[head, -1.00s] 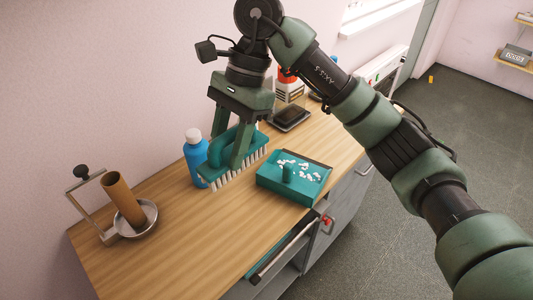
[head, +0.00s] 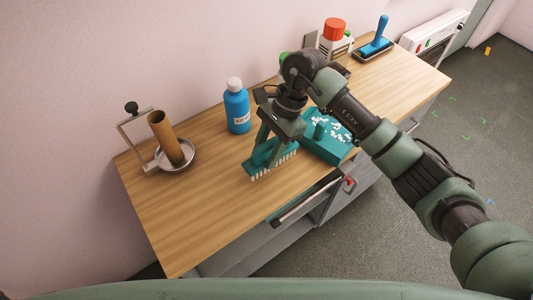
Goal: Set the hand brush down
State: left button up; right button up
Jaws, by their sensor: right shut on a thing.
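The teal hand brush (head: 258,164) with white bristles is in the head view, near the middle of the wooden worktop (head: 200,212). My right gripper (head: 268,152) is shut on its handle from above; the fingers and arm hide part of the handle. The bristles point down, at or just above the wood; I cannot tell if they touch it. The teal dustpan (head: 337,151) with white bits on it lies right of the brush, partly behind my arm. My left gripper is not in view.
A blue bottle (head: 237,112) stands behind the brush. At the left are a metal dish with a brown tube (head: 166,138) and a clamp-like frame (head: 135,132). A red-capped container (head: 334,38) and blue-handled tool (head: 376,42) stand at the back right. The front left worktop is clear.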

notch_tip(320, 180, down, 2)
jog(key=shift+f, duration=0.25)
jog(key=shift+f, duration=0.15)
jog(key=o, duration=1.3)
